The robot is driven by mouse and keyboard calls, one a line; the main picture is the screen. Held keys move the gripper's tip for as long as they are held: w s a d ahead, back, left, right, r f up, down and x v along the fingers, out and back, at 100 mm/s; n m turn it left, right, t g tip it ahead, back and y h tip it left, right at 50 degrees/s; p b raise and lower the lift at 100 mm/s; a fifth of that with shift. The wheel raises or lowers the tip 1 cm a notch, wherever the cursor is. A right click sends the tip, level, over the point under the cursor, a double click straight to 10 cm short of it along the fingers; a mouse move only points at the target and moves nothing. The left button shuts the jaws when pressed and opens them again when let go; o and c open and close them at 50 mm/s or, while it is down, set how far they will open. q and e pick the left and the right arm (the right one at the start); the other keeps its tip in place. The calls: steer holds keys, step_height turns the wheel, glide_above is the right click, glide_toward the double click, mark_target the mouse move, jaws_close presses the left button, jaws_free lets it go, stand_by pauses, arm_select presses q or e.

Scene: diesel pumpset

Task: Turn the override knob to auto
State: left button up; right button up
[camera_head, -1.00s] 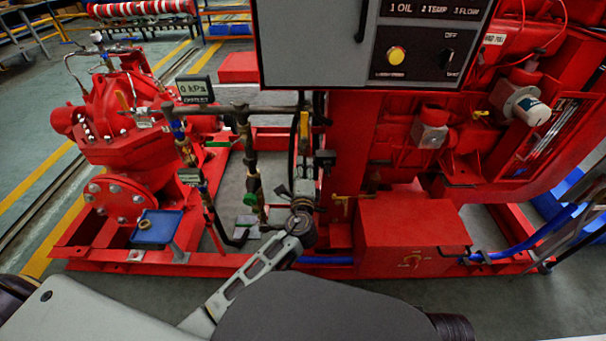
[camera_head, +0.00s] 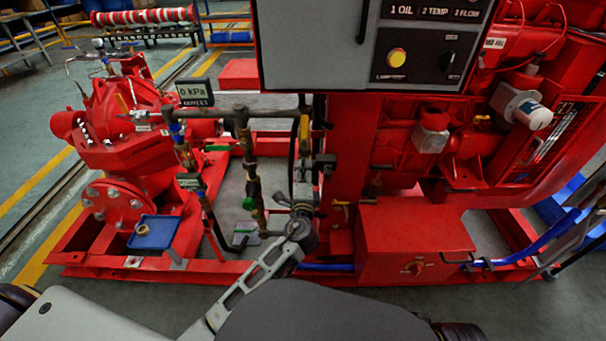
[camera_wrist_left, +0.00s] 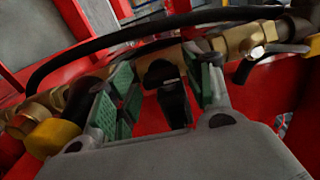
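A small black knob-like part (camera_wrist_left: 172,95) stands in front of the brass pipework in the left wrist view. It may be the override knob, but I see no label on it. My left gripper (camera_wrist_left: 155,80) is open, with green pads on both sides of this black part and visible gaps. In the head view my left gripper (camera_head: 303,200) is at the vertical pipework left of the red engine, and it hides the knob there. A black selector (camera_head: 449,60) marked OFF is on the grey control panel (camera_head: 310,45). My right gripper is not in view.
Brass pipes (camera_wrist_left: 235,42) and a black hose (camera_wrist_left: 130,32) run close behind my left fingers. A yellow part (camera_wrist_left: 52,136) is at their left. A red box (camera_head: 415,235) stands right of the gripper, and a red pump (camera_head: 120,130) stands left.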

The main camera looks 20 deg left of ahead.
arm_select(q)
steer(key=shift+r, duration=0.1)
stand_by(0.5)
steer(key=shift+m+p, duration=1)
steer(key=shift+m, duration=0.1)
steer(key=shift+m+p, duration=2.45)
steer(key=shift+m, duration=0.55)
steer(key=m+p, duration=0.3)
steer(key=m, duration=0.1)
steer(key=shift+m, duration=0.3)
steer(key=shift+m+p, duration=1.2)
steer(key=shift+m, duration=0.6)
steer(key=shift+m, duration=0.6)
